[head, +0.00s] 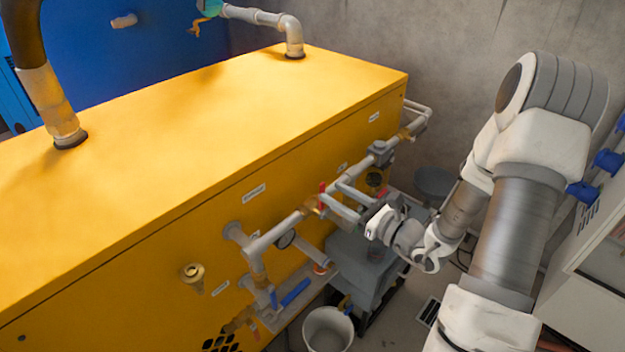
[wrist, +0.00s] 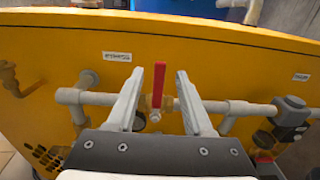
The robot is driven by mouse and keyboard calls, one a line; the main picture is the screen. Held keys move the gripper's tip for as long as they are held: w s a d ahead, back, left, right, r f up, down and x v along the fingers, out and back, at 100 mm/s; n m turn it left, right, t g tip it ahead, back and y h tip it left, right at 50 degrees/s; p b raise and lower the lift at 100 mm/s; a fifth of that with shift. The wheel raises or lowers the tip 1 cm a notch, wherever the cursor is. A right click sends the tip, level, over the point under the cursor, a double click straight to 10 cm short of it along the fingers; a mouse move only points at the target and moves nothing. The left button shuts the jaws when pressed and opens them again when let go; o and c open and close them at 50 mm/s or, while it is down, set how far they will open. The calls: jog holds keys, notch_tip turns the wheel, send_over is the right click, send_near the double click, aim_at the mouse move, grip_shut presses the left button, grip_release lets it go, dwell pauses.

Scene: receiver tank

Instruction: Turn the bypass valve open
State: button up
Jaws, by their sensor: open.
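The valve's red lever handle (wrist: 158,86) stands upright in the wrist view, across the grey horizontal pipe (wrist: 238,108) on the front of the yellow tank unit. Its brass body sits at the lever's lower end. In the head view the red lever (head: 322,196) shows as a small strip by my fingertips. My gripper (wrist: 160,72) is open, with one finger on each side of the lever and gaps visible on both sides. In the head view my gripper (head: 331,192) reaches in from the right, near the pipe. Whether a finger touches the pipe cannot be told.
A grey bucket (head: 328,328) stands on the floor below. A grey box-shaped unit (wrist: 292,112) is on the pipe to the right. A white cabinet (head: 600,230) stands beyond my arm.

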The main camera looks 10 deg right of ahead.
aim_at(321, 185)
jog(key=x, duration=0.7)
jog(key=shift+w+a, duration=0.2)
jog(key=shift+w, duration=0.1)
grip_shut()
dwell(1.0)
